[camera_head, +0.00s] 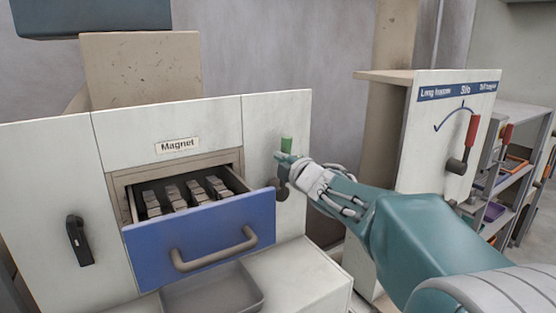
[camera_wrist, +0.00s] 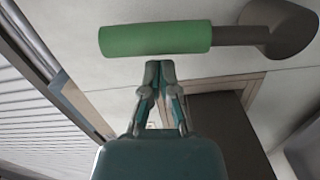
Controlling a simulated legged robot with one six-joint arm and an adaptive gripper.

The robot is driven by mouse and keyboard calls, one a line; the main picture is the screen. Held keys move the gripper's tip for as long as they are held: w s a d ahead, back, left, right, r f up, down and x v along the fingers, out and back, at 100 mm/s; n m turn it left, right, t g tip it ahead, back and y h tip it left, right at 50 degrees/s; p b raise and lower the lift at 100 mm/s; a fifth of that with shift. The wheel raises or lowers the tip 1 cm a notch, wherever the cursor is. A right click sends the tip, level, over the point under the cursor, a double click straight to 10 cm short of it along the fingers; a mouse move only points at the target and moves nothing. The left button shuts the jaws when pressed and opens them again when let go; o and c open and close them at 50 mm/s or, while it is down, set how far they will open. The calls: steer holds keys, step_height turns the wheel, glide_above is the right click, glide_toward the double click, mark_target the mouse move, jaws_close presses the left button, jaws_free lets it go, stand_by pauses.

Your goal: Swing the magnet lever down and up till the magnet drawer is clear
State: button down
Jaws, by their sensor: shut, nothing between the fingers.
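The magnet lever's green grip (camera_head: 286,144) points up above its dark pivot (camera_head: 281,190), on the white panel right of the drawer. The blue-fronted magnet drawer (camera_head: 200,226) is pulled open under the "Magnet" label. Inside it, several dark bars carry grey lumps (camera_head: 183,193). My gripper (camera_head: 281,158) is at the lever, partly hiding its shaft. In the wrist view, my gripper's closed fingertips (camera_wrist: 159,64) are empty and sit at the edge of the green grip (camera_wrist: 155,39), not around it. I cannot tell if they touch it.
A grey tray (camera_head: 212,290) lies below the drawer. A black handle (camera_head: 78,240) is on the left panel. To the right stands a panel with a red-handled lever (camera_head: 466,143), and shelves (camera_head: 515,165) stand behind it.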

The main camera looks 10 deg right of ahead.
steer(key=w+d+f+m, duration=0.3)
steer(key=d+m, duration=0.6)
steer(key=shift+d+f+m, duration=0.2)
steer(key=shift+f+m, duration=0.05)
steer(key=shift+m, duration=0.05)
stand_by(0.5)
stand_by(0.6)
